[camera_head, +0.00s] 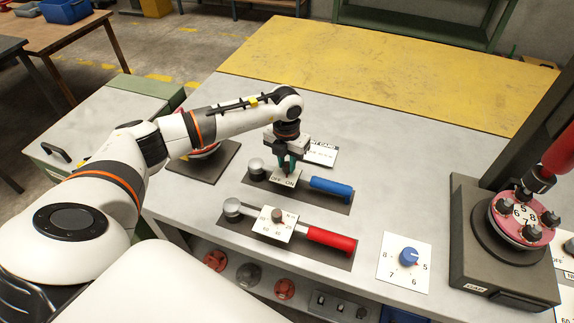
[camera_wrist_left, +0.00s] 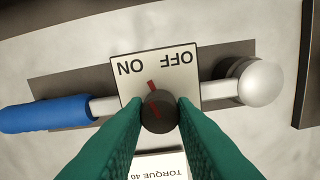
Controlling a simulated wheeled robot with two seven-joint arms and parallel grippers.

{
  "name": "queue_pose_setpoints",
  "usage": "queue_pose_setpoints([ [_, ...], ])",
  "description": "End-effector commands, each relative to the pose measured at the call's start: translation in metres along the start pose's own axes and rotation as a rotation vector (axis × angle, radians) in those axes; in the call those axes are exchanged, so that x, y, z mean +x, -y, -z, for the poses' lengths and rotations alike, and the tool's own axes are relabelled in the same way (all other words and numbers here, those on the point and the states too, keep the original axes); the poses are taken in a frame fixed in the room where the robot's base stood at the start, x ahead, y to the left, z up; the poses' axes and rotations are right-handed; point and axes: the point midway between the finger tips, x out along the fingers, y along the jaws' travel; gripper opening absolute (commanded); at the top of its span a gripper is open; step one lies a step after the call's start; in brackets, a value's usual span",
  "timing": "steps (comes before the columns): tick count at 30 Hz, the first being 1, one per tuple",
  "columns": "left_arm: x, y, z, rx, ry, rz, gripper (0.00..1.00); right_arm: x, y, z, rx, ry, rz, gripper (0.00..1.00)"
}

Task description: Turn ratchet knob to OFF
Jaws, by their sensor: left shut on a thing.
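The blue-handled ratchet (camera_head: 330,188) lies on a dark mat on the grey bench, with a silver ball end (camera_head: 256,166). Its white ON/OFF plate (camera_head: 287,181) is partly under my left gripper (camera_head: 289,170). In the left wrist view, the green fingers (camera_wrist_left: 159,115) are shut on the dark round knob (camera_wrist_left: 159,114), one on each side. The knob's red pointer line aims between ON and OFF on the plate (camera_wrist_left: 152,64). The blue handle (camera_wrist_left: 45,116) is on the left there and the ball (camera_wrist_left: 240,82) on the right. My right gripper is not in view.
A red-handled tool (camera_head: 331,239) with a numbered dial lies just in front. A card with a blue knob (camera_head: 408,256) is to its right. A dark stand with a red disc (camera_head: 523,218) stands at the right. The yellow mat (camera_head: 380,80) behind is clear.

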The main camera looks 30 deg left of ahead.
Motion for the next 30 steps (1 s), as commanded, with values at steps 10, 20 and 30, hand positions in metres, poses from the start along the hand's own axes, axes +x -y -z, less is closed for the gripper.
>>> queue_pose_setpoints([
  [10, 0.003, 0.000, 0.001, 0.331, 0.001, 0.000, 0.01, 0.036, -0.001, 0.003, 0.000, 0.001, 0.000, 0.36],
  [20, 0.002, 0.000, 0.001, 0.631, 0.006, 0.000, 0.01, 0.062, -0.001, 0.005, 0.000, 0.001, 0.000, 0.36],
  [30, 0.000, -0.001, 0.001, 0.848, 0.010, 0.000, 0.01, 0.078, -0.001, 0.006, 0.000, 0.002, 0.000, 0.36],
])
